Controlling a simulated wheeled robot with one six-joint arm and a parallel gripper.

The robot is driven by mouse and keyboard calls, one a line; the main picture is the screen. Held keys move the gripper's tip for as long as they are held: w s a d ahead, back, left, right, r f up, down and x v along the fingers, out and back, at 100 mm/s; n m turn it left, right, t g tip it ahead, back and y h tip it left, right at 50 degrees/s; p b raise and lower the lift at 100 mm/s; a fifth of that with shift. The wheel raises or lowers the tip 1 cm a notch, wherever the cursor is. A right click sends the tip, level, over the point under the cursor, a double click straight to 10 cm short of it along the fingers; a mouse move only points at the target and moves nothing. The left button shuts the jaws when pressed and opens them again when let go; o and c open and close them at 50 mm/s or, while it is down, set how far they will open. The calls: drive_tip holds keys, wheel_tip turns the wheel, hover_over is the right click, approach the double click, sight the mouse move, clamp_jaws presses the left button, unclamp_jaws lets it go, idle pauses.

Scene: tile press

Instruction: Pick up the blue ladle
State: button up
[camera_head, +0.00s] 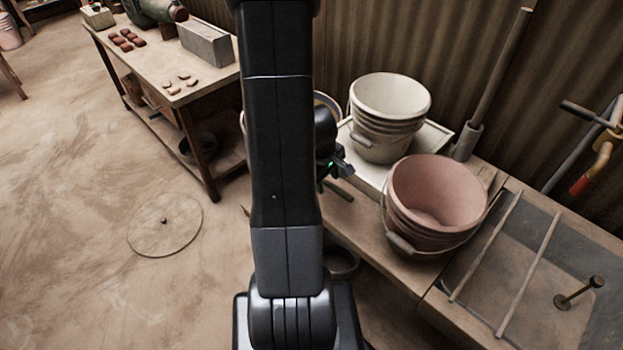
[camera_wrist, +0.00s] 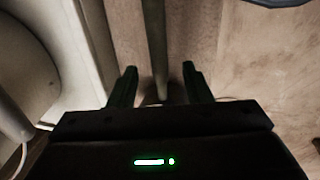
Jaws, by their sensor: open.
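No clearly blue ladle shows in either view. In the wrist view a long, thin greyish handle (camera_wrist: 154,35) runs from the top edge down between my gripper's fingers (camera_wrist: 159,68); it may be the ladle's, but its color is dull and its ends are hidden. The fingers stand apart on either side of it, and I cannot tell whether they touch it. In the head view my gripper (camera_head: 336,176) is at the bench's front edge, partly hidden behind my arm, with a short piece of a handle (camera_head: 339,190) beside it.
A white bucket (camera_head: 388,105) and a pinkish bucket (camera_head: 437,195) stand right of my gripper. A basin (camera_head: 470,250) with rods across it is farther right. A dark round vessel (camera_head: 342,262) sits lower down. A table (camera_head: 208,85) with tiles is at left; the floor there is mostly open.

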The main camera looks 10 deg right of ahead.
sight(327, 181)
drive_tip(key=shift+w+d+f+b, duration=0.1)
drive_tip(key=shift+f+b, duration=0.05)
drive_tip(key=shift+f, duration=0.5)
drive_tip(key=shift+w+d+f+b, duration=0.1)
drive_tip(key=shift+f+b, duration=0.05)
drive_tip(key=shift+f, duration=0.45)
clamp_jaws()
drive_tip(key=shift+r, duration=0.1)
wheel_tip(327, 181, up, 10)
drive_tip(key=shift+f+p, duration=0.1)
drive_tip(key=shift+p, duration=1)
